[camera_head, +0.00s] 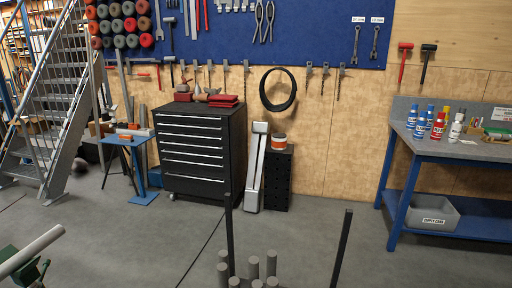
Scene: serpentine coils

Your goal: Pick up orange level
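I cannot make out an orange level for certain. A small orange item (125,137) lies on top of a blue stand at the left, too small to identify. A can with an orange and white label (279,142) stands on a black cabinet beside the tool chest. Red items (222,100) lie on the black tool chest (203,150). Neither of my grippers is in view.
A blue workbench (465,152) with spray cans and a grey bin (433,213) stands at the right. Metal stairs (50,100) rise at the left. Two dark posts (342,250) and grey cylinders (254,266) stand close in front. Floor beyond them is mostly clear.

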